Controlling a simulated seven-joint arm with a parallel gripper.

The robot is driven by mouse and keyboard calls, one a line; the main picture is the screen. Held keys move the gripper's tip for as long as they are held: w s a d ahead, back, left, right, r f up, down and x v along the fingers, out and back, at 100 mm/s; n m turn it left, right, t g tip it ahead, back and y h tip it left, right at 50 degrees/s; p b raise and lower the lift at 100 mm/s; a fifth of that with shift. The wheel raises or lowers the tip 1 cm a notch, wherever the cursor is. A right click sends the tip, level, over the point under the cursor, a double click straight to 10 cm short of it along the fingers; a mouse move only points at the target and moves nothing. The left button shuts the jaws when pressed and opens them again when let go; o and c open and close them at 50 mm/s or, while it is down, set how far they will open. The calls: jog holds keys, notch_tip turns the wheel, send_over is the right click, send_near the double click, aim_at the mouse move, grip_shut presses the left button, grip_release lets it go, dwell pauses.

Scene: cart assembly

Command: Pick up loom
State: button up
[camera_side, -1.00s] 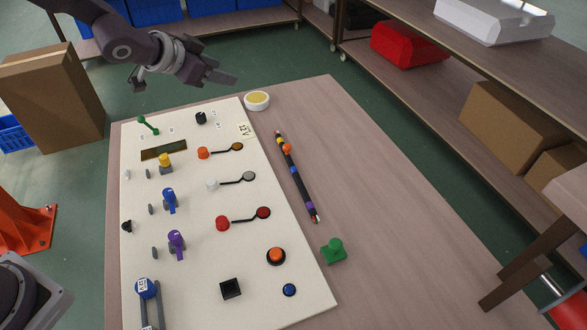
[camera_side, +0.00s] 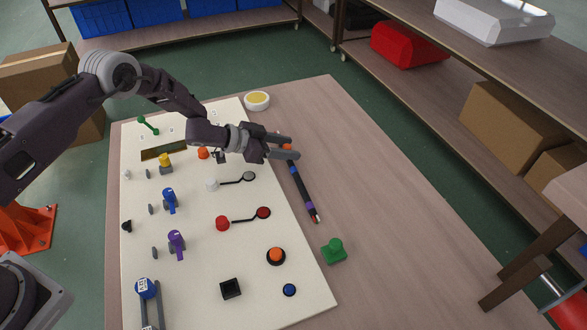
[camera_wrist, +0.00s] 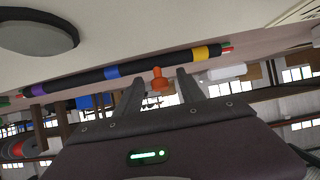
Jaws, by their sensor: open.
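The loom is a black rod-like bundle with yellow, blue and purple bands. It lies on the table right of the white panel in the side view (camera_side: 303,192), its upper part partly covered by my gripper. In the wrist view the loom (camera_wrist: 85,79) runs slantwise across, beyond the fingertips. An orange knob-like piece (camera_wrist: 158,80) on or beside the loom shows between the fingers. My gripper (camera_side: 294,148) is open and empty, with its fingers reaching over the loom's upper part. It also shows in the wrist view (camera_wrist: 160,77). I cannot tell whether it touches the loom.
The white panel (camera_side: 190,290) carries knobs, switches and buttons, left of the loom. A green knobbed block (camera_side: 334,251) sits near the loom's lower end. A round white dish with a yellow top (camera_side: 257,100) stands above the loom. The table's right side is clear.

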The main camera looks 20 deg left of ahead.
jog(key=shift+c, duration=0.5)
grip_shut()
